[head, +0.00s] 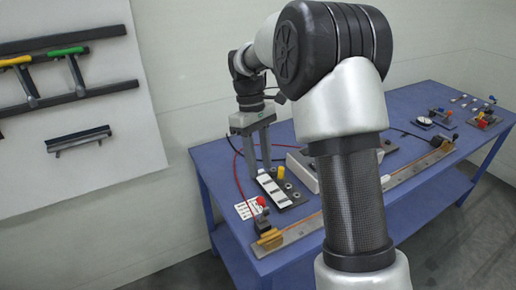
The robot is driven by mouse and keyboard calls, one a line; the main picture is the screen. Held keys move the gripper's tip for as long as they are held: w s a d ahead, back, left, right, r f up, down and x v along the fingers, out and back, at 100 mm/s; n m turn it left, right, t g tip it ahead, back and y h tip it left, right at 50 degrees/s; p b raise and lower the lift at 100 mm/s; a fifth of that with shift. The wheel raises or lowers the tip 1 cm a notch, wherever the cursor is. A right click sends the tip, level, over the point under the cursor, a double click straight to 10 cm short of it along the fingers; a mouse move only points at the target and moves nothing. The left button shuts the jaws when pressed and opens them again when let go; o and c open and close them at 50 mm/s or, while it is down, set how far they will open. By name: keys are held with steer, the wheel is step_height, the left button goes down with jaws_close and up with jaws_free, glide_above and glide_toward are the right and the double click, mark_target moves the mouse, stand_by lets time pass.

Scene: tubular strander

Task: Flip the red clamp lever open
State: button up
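A small red lever or knob (262,201) sits on top of a dark clamp block at the near left end of a long metal bar on the blue table. Another small red part (483,124) shows on a fixture at the table's right end; I cannot tell which red part is the clamp lever. My gripper (258,173) points down over the left part of the table, behind the nearer red part and apart from it. Its two fingers stand apart with nothing visible between them.
The blue table (222,166) carries a black plate with white labels (270,187), a white card (246,209), red and black cables and a long metal bar (300,230). My arm hides the table's middle.

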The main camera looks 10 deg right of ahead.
steer(key=shift+v, duration=2.05)
